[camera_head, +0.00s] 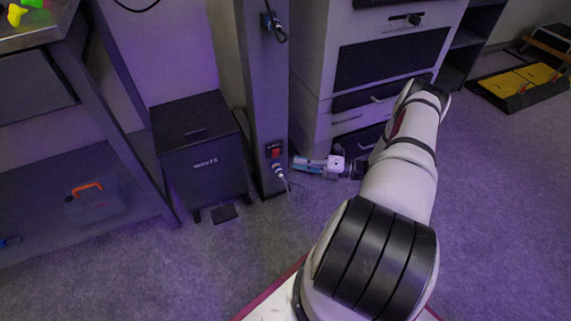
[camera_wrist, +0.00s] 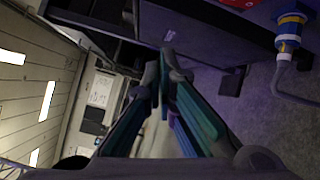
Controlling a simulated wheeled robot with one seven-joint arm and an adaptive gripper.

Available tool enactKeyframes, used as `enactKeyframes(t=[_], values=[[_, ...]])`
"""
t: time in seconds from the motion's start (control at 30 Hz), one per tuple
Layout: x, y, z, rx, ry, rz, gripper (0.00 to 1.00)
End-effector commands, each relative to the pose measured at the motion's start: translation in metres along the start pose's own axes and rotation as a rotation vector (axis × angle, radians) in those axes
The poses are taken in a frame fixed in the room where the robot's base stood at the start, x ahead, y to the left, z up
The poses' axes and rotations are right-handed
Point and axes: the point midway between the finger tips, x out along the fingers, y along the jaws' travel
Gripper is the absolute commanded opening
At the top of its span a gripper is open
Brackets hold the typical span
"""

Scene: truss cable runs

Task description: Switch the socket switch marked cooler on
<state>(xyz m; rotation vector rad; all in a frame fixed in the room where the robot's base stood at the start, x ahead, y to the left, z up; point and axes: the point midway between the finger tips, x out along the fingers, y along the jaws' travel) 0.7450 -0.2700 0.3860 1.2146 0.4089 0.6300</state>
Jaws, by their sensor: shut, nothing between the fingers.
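A dark socket box with a red switch (camera_head: 275,152) is low on the front of the grey post (camera_head: 268,100) in the head view. Its label is too small to read, and I cannot tell whether the switch is on or off. A plug (camera_head: 278,169) with a cable sits just below it. My gripper (camera_head: 296,162) is shut and empty, just right of the socket box, its teal fingers pointing left. In the wrist view, the shut fingertips (camera_wrist: 167,62) are in the middle. A blue and yellow plug (camera_wrist: 290,32) and a red edge (camera_wrist: 238,3) show at the top right.
A dark lidded box (camera_head: 203,150) stands on the floor left of the post. A large light cabinet (camera_head: 310,75) stands close behind my gripper. A metal shelf (camera_head: 110,165) is at the left. Open carpet (camera_head: 480,200) lies at the right.

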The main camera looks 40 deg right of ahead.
Motion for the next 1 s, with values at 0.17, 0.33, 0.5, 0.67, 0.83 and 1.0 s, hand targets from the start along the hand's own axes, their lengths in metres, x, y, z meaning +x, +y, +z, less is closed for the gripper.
enactKeyframes(t=[0.17, 0.33, 0.5, 0.67, 0.83, 1.0], values=[[-0.017, -0.047, -0.02, 0.117, -0.134, 0.026, 0.0], [-0.024, -0.064, -0.028, 0.168, -0.194, 0.04, 0.0], [-0.026, -0.066, -0.029, 0.177, -0.205, 0.042, 0.0], [-0.026, -0.066, -0.029, 0.176, -0.204, 0.041, 0.0], [-0.021, -0.066, -0.028, 0.176, -0.203, 0.042, 0.0], [0.0, -0.066, -0.025, 0.177, -0.2, 0.043, 0.0]])
